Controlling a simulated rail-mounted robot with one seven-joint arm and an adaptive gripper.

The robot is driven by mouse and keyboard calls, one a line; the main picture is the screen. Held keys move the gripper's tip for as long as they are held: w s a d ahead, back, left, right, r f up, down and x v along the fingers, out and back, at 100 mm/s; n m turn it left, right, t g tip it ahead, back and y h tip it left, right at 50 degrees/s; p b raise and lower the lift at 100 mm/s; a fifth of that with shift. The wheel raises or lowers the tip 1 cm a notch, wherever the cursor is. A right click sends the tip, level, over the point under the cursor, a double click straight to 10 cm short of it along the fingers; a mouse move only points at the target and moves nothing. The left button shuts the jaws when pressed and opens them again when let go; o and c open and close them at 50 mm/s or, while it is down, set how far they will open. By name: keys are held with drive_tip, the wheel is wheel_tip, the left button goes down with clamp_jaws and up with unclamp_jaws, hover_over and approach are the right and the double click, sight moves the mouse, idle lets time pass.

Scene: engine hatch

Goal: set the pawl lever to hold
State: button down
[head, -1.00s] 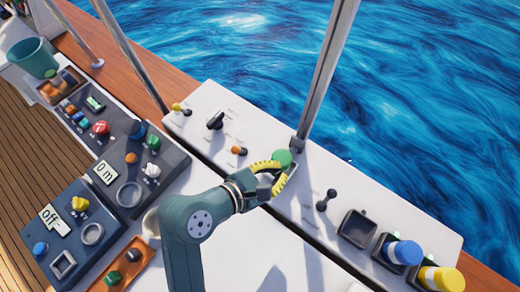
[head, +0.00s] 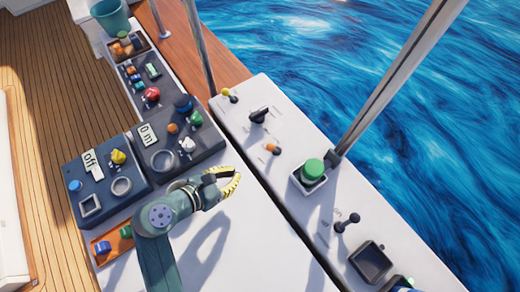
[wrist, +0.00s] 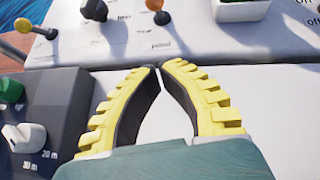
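The pawl lever (head: 272,149) is a small lever with an orange knob on the white panel. In the wrist view the orange-knobbed lever (wrist: 155,5) stands at the top edge, above the printed word "pawl". Its knob tilts up and slightly left of its dark base; I cannot read its position marks. My gripper (head: 236,178) has yellow ribbed fingers and is over the white surface on the near side of the dark gap, apart from the lever. In the wrist view my gripper (wrist: 161,70) has its tips together, with nothing between them.
A green-capped cylinder (head: 313,169) stands in a white holder right of the lever. A black lever (head: 258,115) and a yellow-knobbed lever (head: 227,94) are to its left. A slanted metal post (head: 395,80) rises beyond the holder. Dark control boxes (head: 178,140) stand left of my gripper.

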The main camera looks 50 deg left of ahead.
sight(273, 149)
drive_tip(key=w+f+b, duration=0.1)
drive_tip(key=w, duration=0.2)
drive_tip(key=w+a+f+b, duration=0.1)
drive_tip(key=w, duration=0.3)
drive_tip(key=w+f+b, duration=0.1)
drive_tip(key=w, duration=0.2)
drive_tip(key=shift+w+a+f, duration=0.25)
drive_tip(key=shift+a, duration=0.15)
drive_tip(key=shift+r, duration=0.1)
drive_tip(key=shift+w+r+p, duration=0.1)
drive_tip(key=shift+r+p, duration=0.25)
drive_tip(key=shift+p, duration=0.8)
drive_tip(key=shift+w+f+p, duration=0.1)
drive_tip(key=shift+p, duration=0.25)
drive_tip(key=p, duration=0.2)
drive_tip(key=g+p, duration=0.1)
drive_tip(key=p, duration=0.2)
drive_tip(key=shift+w+r+g, duration=0.3)
drive_tip(key=shift+r, duration=0.1)
